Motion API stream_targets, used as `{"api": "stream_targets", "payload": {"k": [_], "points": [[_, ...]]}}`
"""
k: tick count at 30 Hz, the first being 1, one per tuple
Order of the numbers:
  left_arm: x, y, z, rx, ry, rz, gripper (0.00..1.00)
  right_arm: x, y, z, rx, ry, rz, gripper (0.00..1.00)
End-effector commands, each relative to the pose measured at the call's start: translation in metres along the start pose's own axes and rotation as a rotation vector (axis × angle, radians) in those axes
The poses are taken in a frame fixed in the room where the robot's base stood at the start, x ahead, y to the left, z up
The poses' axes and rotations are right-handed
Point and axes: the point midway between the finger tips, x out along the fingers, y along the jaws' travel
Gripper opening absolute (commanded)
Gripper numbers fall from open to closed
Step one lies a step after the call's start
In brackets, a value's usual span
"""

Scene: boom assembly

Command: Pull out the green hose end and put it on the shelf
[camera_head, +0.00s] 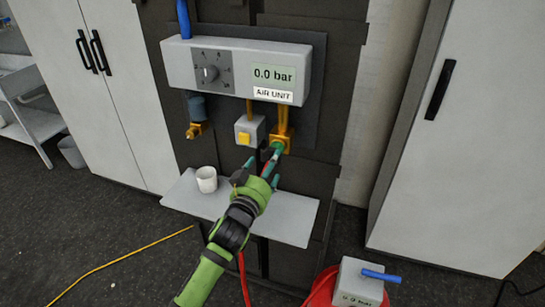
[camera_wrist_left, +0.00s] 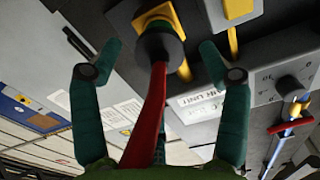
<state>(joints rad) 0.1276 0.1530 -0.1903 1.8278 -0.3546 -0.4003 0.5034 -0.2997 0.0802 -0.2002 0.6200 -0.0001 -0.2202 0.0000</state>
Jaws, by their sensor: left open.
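The green hose end (camera_head: 277,147) sits in the brass fitting (camera_head: 282,132) under the air unit. In the left wrist view the hose end (camera_wrist_left: 159,18) has a dark collar, and the red hose (camera_wrist_left: 147,110) runs from it toward my palm. My left gripper (camera_head: 263,168) is open just in front of the hose end; in its wrist view the fingers (camera_wrist_left: 160,58) stand apart on both sides of the hose and collar, with gaps visible. The shelf (camera_head: 290,217) is a pale plate below, partly hidden by my arm. My right gripper is not in view.
A white cup (camera_head: 206,180) stands on the shelf's left part. A box with a yellow button (camera_head: 244,138) is left of the fitting. A gauge box (camera_head: 358,281) with a blue handle and coiled red hose (camera_head: 321,289) are on the floor. The shelf's right part looks clear.

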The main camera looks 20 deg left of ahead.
Motion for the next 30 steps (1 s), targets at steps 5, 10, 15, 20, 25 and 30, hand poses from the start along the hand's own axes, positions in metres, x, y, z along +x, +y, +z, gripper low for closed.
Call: {"api": "stream_targets", "payload": {"k": [5, 10, 15, 20, 25, 30], "points": [[0.027, 0.000, 0.002, 0.000, 0.000, -0.001, 0.76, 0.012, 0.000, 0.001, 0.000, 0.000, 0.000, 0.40], [0.045, 0.000, 0.002, -0.001, 0.000, 0.000, 0.76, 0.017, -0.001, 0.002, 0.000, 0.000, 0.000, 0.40], [0.054, 0.000, 0.001, 0.000, -0.001, 0.000, 0.76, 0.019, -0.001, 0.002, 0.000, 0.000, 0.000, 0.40], [0.056, 0.000, 0.000, 0.000, -0.001, 0.000, 0.76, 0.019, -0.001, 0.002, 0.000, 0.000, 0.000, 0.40], [0.056, 0.000, 0.000, 0.000, -0.001, 0.000, 0.76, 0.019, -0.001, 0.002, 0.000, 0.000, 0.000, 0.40], [0.056, 0.000, 0.000, 0.000, -0.001, 0.000, 0.76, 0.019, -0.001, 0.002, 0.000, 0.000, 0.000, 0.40]]}}
